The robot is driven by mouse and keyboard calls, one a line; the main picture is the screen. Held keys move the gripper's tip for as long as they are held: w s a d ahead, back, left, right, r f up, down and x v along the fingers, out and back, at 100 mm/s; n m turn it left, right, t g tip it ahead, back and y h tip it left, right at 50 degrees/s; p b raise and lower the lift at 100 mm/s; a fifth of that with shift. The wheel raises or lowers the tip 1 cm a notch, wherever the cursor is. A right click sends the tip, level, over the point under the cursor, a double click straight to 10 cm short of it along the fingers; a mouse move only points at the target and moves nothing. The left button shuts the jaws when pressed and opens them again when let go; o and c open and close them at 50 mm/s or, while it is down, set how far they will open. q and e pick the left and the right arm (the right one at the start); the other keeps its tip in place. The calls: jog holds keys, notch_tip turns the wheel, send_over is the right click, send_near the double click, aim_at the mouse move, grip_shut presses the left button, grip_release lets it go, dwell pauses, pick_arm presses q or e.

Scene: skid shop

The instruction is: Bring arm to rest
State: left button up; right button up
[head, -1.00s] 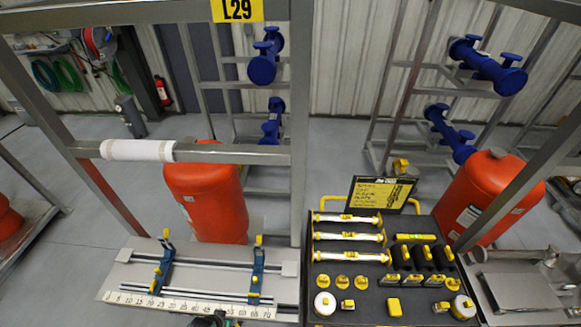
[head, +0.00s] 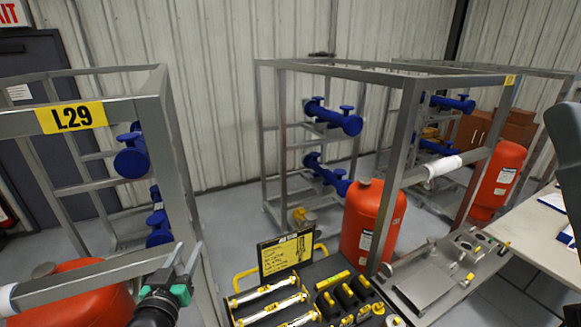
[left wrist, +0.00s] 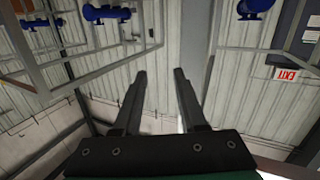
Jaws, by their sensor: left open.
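My left gripper (head: 184,262) is at the lower left of the head view, beside the grey post of the frame labelled L29 (head: 72,117). Its fingers point up and away. In the left wrist view the gripper (left wrist: 160,75) has its two dark fingers apart with nothing between them. Beyond the fingers that view shows ribbed wall, steel framing and blue pipe pieces, out of reach. My right gripper is not seen in either view.
A black tool tray (head: 325,267) with yellow-ended parts lies at the bottom middle, with a sign (head: 286,252) behind it. A red tank (head: 372,222) stands in a grey frame behind it. A steel plate (head: 443,274) and a pale table (head: 545,245) lie to the right.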

pick_arm(q)
jog(key=s+d+r+t+h, duration=0.1)
jog(key=s+d+r+t, duration=0.1)
jog(key=r, duration=0.6)
jog(key=s+d+r+t, duration=0.2)
jog(key=r, duration=0.6)
jog(key=s+d+r+m+t+h, duration=0.2)
jog(key=s+r+t, duration=0.4)
jog(key=s+r, duration=1.3)
jog(key=shift+s, duration=0.3)
jog(key=shift+d, duration=0.1)
